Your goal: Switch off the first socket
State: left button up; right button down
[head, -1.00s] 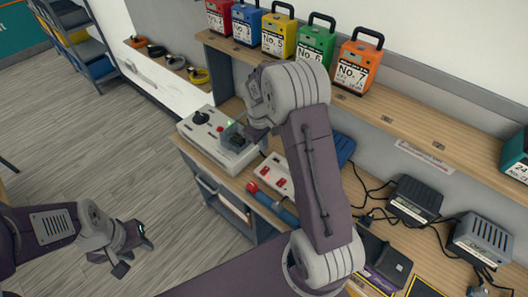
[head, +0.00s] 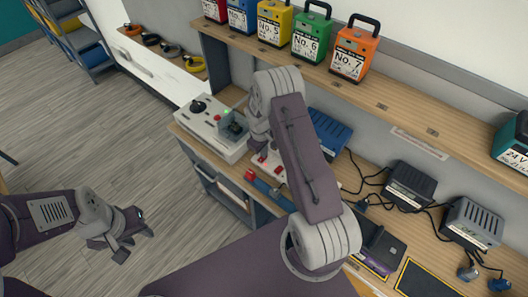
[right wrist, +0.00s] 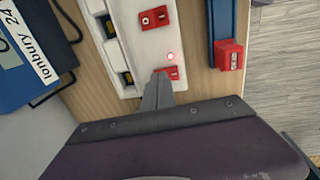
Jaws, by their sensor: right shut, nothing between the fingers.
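A white socket strip (right wrist: 137,45) with red switches lies on the bench in the right wrist view. A small red light glows beside the lower red switch (right wrist: 168,72); another red switch (right wrist: 154,18) sits above it. My right gripper (right wrist: 158,85) is shut and empty, its tips at the lower switch's edge; I cannot tell whether they touch it. In the head view the strip (head: 262,168) is partly hidden by my right arm, and the right fingers are hidden. My left gripper (head: 138,243) hangs open and empty over the floor.
A grey control box (head: 212,125) with a black knob stands left of the strip. A blue bar with a red block (right wrist: 230,55) lies beside the strip. Numbered coloured units (head: 312,38) line the shelf. Black chargers (head: 411,185) with cables occupy the bench's right.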

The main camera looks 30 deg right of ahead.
jog(key=shift+f, duration=0.5)
jog(key=shift+d+f+b, duration=0.15)
jog(key=shift+f+b, duration=0.2)
jog(key=shift+b, duration=0.05)
jog(key=shift+s+r, duration=0.15)
